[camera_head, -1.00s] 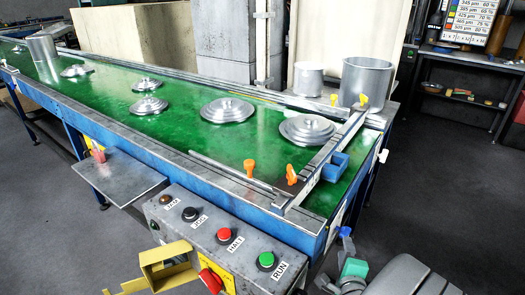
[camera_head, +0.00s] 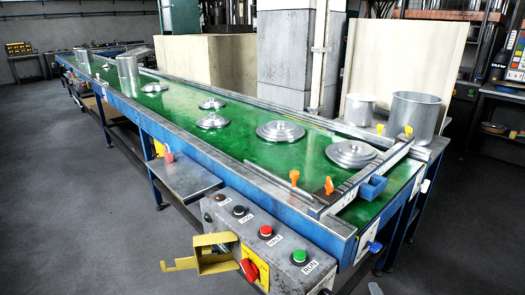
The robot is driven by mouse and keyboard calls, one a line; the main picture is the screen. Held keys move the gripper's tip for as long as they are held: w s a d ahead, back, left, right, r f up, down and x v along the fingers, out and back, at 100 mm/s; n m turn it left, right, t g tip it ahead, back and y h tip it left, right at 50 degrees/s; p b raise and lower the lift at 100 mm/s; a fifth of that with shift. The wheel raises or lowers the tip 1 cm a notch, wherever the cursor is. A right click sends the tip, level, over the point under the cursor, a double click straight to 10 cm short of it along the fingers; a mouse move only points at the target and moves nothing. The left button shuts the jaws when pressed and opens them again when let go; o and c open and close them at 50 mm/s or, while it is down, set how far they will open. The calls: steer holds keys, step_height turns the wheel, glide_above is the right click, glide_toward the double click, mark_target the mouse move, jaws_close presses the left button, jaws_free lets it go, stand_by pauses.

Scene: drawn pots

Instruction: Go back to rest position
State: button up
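My gripper is not clearly in view; only a small pale piece shows at the bottom edge, right of the control box, too cut off to identify. Two metal pots stand at the back right end of the conveyor: a smaller one (camera_head: 360,109) and a larger one (camera_head: 415,116). Another pot (camera_head: 127,68) stands on the green belt farther left, with one more (camera_head: 83,61) beyond it. Several metal lids lie apart on the belt, the nearest lid (camera_head: 350,152) close to the rail across the right end.
The blue-framed conveyor (camera_head: 235,175) runs from far left to front right. A control box (camera_head: 255,235) with buttons and a yellow bracket (camera_head: 212,253) juts from its near side. A side shelf (camera_head: 185,180) sticks out too. The grey floor (camera_head: 80,220) at left is clear.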

steer(key=w+a+r+n+g+y+p, duration=0.1)
steer(key=a+r+n+g+y+p, duration=0.3)
steer(key=a+n, duration=0.65)
steer(key=s+a+r+n+g+h+p, duration=0.1)
steer(key=s+a+r+n+g+p, duration=0.1)
steer(key=s+a+r+n+g, duration=0.3)
step_height(320, 180, up, 4)
steer(key=s+n, duration=0.2)
steer(key=n, duration=0.2)
steer(key=shift+a+r+g, duration=0.15)
steer(key=shift+a+g, duration=0.15)
steer(key=shift+a, duration=0.1)
steer(key=shift+d, duration=0.1)
